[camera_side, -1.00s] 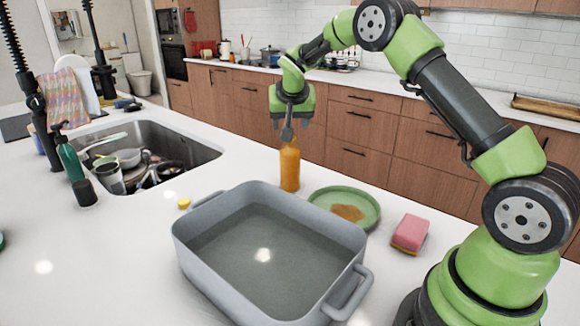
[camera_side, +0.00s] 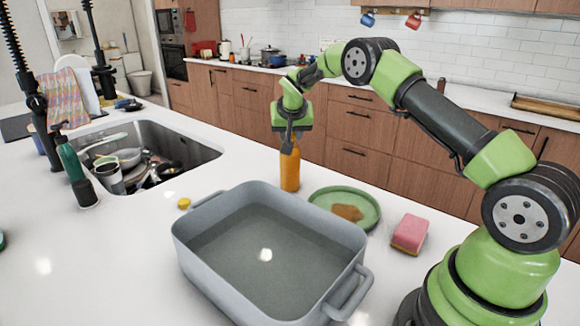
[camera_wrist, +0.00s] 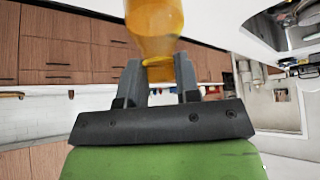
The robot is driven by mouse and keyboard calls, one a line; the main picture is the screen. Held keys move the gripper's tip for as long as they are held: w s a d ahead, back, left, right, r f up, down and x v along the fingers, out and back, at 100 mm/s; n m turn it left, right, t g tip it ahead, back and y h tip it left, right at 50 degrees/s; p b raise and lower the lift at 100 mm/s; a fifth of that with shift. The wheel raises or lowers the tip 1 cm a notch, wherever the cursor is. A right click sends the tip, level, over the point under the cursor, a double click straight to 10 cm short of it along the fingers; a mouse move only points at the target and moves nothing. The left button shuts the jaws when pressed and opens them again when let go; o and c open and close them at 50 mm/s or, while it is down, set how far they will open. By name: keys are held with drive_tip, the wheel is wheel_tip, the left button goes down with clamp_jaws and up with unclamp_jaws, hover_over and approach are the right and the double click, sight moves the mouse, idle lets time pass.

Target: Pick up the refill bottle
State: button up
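The refill bottle (camera_side: 290,171) is orange and stands upright on the white counter behind the grey basin. My gripper (camera_side: 290,144) points down over its top, with the fingers on either side of the neck. In the wrist view the bottle (camera_wrist: 155,28) reaches between the two grey fingers of my gripper (camera_wrist: 158,68). The fingers are close to the neck, but I cannot tell whether they press on it. The bottle's top is partly hidden by the fingers.
A grey basin (camera_side: 192,257) of water stands in front of the bottle. A green plate (camera_side: 323,197) with a brown stain and a pink sponge (camera_side: 410,233) are to the right. A yellow cap (camera_side: 184,203) and a sink (camera_side: 195,150) full of dishes are to the left.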

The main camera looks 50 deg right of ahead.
clamp_jaws()
drive_tip(key=shift+r, duration=0.15)
wheel_tip(320, 180, up, 10)
idle(1.0)
